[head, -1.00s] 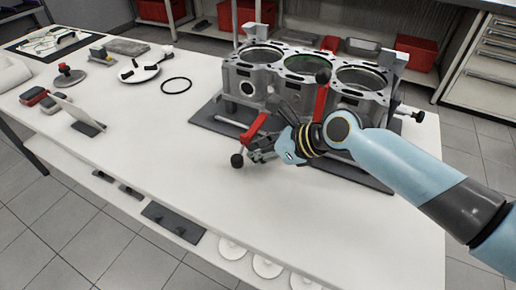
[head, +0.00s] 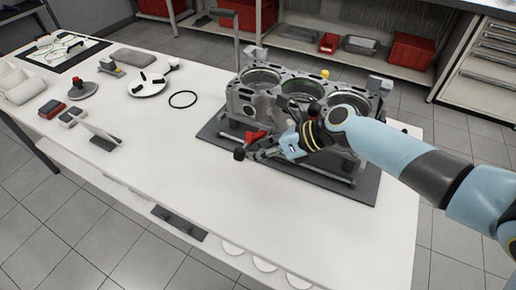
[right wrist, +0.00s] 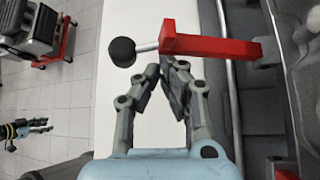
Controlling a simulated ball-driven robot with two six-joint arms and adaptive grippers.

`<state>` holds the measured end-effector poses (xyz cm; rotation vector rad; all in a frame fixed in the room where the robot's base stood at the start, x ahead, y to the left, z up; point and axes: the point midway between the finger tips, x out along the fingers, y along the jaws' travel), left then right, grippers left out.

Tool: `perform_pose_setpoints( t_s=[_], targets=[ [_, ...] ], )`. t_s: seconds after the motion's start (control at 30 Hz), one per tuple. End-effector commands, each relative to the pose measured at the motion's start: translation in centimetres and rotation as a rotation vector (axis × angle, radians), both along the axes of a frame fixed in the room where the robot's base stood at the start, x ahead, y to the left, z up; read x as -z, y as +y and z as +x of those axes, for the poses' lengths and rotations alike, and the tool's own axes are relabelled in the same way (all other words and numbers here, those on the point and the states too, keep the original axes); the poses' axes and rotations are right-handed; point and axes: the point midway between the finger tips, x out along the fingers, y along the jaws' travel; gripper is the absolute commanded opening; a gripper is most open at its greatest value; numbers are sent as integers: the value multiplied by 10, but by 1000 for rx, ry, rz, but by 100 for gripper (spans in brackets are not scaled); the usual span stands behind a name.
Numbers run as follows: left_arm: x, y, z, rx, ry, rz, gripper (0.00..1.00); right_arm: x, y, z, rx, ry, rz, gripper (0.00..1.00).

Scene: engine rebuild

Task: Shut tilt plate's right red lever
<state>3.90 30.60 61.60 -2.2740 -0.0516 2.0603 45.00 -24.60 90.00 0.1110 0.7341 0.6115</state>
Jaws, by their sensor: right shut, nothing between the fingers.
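The tilt plate (head: 352,190) lies on the white table and carries a grey engine block (head: 245,100). A red lever (head: 257,136) with a black ball knob (head: 239,154) sticks out at its front. The same lever (right wrist: 205,45) crosses the top of the right wrist view, its knob (right wrist: 122,52) to the left. My right gripper (head: 255,153) is shut and empty, its fingertips (right wrist: 166,68) just below the lever's rod; contact is unclear. Another dark knob (head: 314,108) shows above my right wrist, its lever mostly hidden. My left gripper (right wrist: 38,126) is small at the wrist view's left edge.
The table's front strip is clear. A shelf with red bins (head: 408,50) stands behind.

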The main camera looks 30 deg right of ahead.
Motion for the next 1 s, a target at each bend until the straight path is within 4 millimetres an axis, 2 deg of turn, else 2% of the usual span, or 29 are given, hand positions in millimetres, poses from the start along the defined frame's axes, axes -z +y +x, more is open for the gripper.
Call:
perform_pose_setpoints(
  t_s=[0.03, 0.2, 0.73, 0.87, 1.0],
  targets=[
    [-6, 0, 0, 0, 0, 0, 40, -5, 0, 1, 1, 0, 1, 0],
    [-11, 0, 0, 0, 0, 0, 40, -6, -2, 1, 0, -1, -1, 0],
    [-11, 1, -1, 0, 0, 1, 40, -6, -3, 1, 0, -1, -1, 0],
    [-11, 1, 0, 0, 0, 1, 40, -11, -9, -5, 1, -1, -2, 0],
    [-11, 0, 0, 0, 0, 0, 40, -26, -23, -20, -3, 1, -7, 0]
  ],
)
